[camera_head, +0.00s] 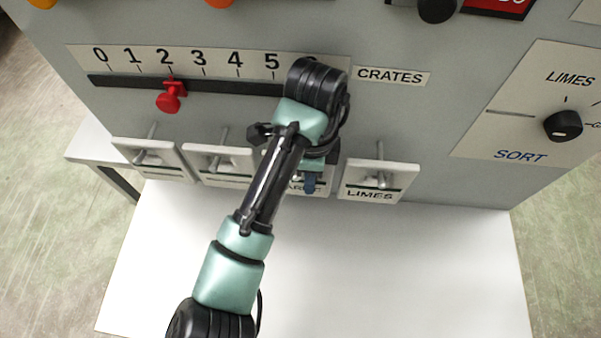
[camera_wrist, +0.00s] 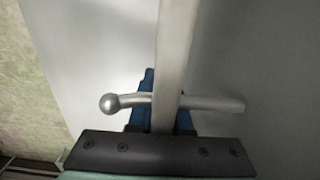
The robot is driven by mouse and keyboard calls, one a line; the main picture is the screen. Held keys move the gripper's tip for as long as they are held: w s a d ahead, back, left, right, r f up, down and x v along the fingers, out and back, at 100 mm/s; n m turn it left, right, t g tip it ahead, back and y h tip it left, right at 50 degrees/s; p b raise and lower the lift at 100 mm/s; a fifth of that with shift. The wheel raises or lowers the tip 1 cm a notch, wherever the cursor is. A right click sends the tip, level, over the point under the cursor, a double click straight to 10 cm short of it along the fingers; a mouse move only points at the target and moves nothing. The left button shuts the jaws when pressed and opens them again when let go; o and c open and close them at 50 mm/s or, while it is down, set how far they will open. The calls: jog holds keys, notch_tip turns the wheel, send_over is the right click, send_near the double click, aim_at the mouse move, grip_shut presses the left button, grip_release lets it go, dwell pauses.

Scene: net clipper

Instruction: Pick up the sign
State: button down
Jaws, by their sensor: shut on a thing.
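Several white signs hang on metal pegs along the lower front of the grey panel. My gripper (camera_head: 309,183) is at a sign (camera_head: 323,184) just left of the LIMES sign (camera_head: 372,182), and my arm hides most of its lettering. In the wrist view, my gripper's blue fingers (camera_wrist: 162,104) are shut on the sign (camera_wrist: 175,45), one on each side of its pale plate, which shows edge-on. A metal peg (camera_wrist: 215,103) with a ball end crosses at the plate, between the fingers. The sign is still at its peg.
Two more signs (camera_head: 153,160) hang to the left. Above is a slider with a red knob (camera_head: 171,97) at about 2. A black SORT knob (camera_head: 563,126) is at the right. The white tabletop (camera_head: 400,270) below is clear.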

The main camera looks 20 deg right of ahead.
jog(key=shift+r, duration=0.1)
jog(key=shift+r, duration=0.55)
jog(key=shift+s+a+r, duration=0.15)
jog(key=shift+s, duration=0.05)
jog(key=s+a, duration=0.3)
jog(key=s, duration=0.5)
jog(key=s+a+b, duration=0.1)
jog(key=s+a, duration=0.2)
jog(key=s, duration=0.5)
jog(key=shift+s+a, duration=0.15)
jog(key=shift+a, duration=0.2)
jog(key=c, duration=1.5)
grip_release()
grip_shut()
